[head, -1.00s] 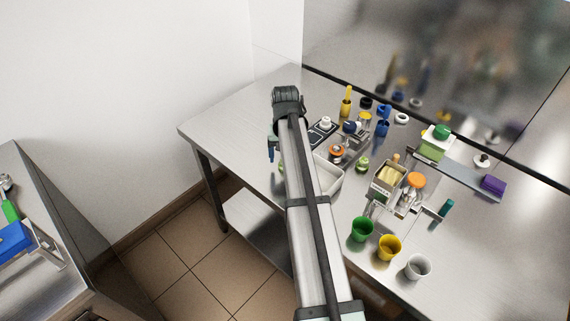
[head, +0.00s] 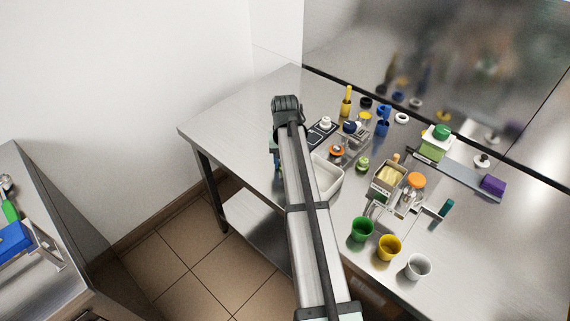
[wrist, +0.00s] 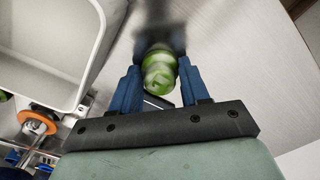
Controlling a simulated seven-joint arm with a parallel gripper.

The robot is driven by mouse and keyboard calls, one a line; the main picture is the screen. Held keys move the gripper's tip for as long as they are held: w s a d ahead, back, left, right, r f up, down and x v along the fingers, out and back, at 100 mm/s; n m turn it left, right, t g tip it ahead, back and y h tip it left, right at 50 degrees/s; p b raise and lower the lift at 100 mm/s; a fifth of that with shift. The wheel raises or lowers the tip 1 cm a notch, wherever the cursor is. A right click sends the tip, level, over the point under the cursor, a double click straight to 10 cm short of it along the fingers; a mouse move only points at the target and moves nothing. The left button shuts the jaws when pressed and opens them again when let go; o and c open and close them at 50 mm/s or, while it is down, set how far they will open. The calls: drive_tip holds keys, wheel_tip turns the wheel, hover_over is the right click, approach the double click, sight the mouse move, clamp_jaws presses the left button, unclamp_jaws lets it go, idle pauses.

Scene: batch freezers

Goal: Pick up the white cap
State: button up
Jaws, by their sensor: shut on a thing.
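In the wrist view, my gripper (wrist: 159,76) has its blue fingers closed on a round green object (wrist: 158,72). The object looks ribbed and slightly blurred, and a steel surface shows beyond it. In the head view my gripper is mostly hidden behind my arm, at the left part of the table. A small white cap-like piece (head: 326,121) sits on a dark plate right of my arm. A white ring-shaped piece (head: 401,118) lies farther back. I cannot tell which of these is the white cap; neither is in my gripper.
A white tray (head: 327,178) lies close right of my arm; it also shows in the wrist view (wrist: 82,78). Bottles, a box (head: 388,180) and green, yellow and white cups (head: 418,267) crowd the right. The table's left end (head: 235,118) is clear.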

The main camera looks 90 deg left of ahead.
drive_tip(key=shift+c, duration=0.7)
wheel_tip(320, 180, up, 9)
drive_tip(key=shift+w+r, duration=0.15)
drive_tip(key=w+d+r, duration=0.2)
drive_tip(key=w+d, duration=0.6)
drive_tip(key=w, duration=0.1)
drive_tip(key=shift+a+f, duration=0.15)
drive_tip(key=shift+f, duration=4.9)
drive_tip(key=shift+r, duration=0.1)
wheel_tip(320, 180, up, 8)
